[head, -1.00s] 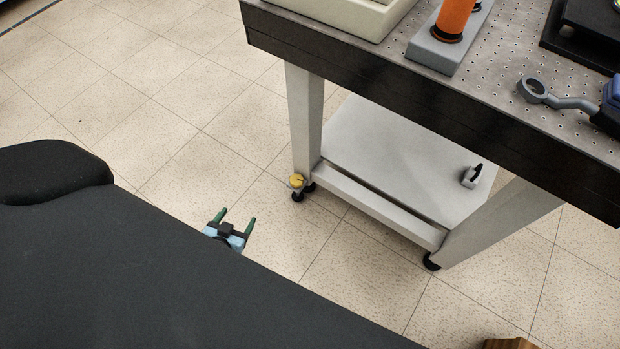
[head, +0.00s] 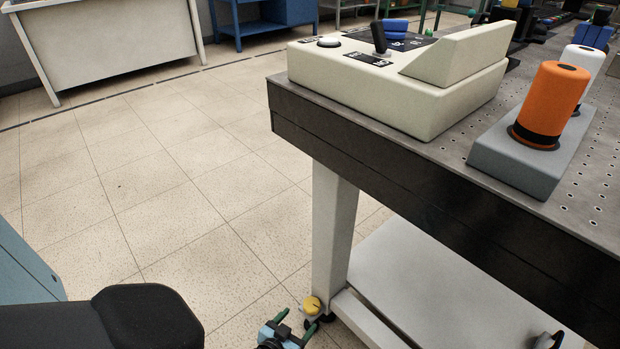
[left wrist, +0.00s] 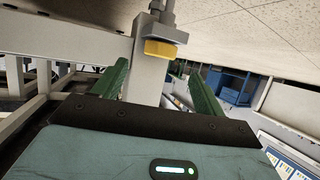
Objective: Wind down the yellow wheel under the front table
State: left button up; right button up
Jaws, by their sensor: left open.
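The yellow wheel (head: 312,305) sits low at the foot of the near leg of the front table (head: 400,195). The same wheel (left wrist: 160,49) shows in the left wrist view, below a grey bracket on a pale leg, ahead of the green fingers. My left gripper (head: 297,322) is open and empty close to the wheel, at floor level in the head view. In the left wrist view its two fingers (left wrist: 158,68) are spread with the wheel between their lines, apparently just beyond the tips. Contact cannot be told. My right gripper is not in view.
The table leg (head: 333,225) and pale lower shelf (head: 440,285) stand right beside the wheel. A cream control box (head: 400,95) and an orange cylinder (head: 548,105) on a grey block stand on the table. Open tiled floor (head: 170,200) lies to the left.

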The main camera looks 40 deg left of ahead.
aim_at(307, 310)
pick_arm(q)
jog(key=b+x, duration=0.3)
jog(key=x, duration=0.3)
jog(key=shift+f, duration=0.15)
jog(key=shift+w+a+f, duration=0.1)
jog(key=shift+w+a, duration=0.05)
jog(key=shift+w, duration=0.25)
jog(key=c, duration=0.9)
jog(key=shift+c, duration=0.3)
jog(key=shift+a+m+h, duration=0.1)
jog(key=shift+m+h, duration=0.2)
jog(key=shift+m, duration=0.1)
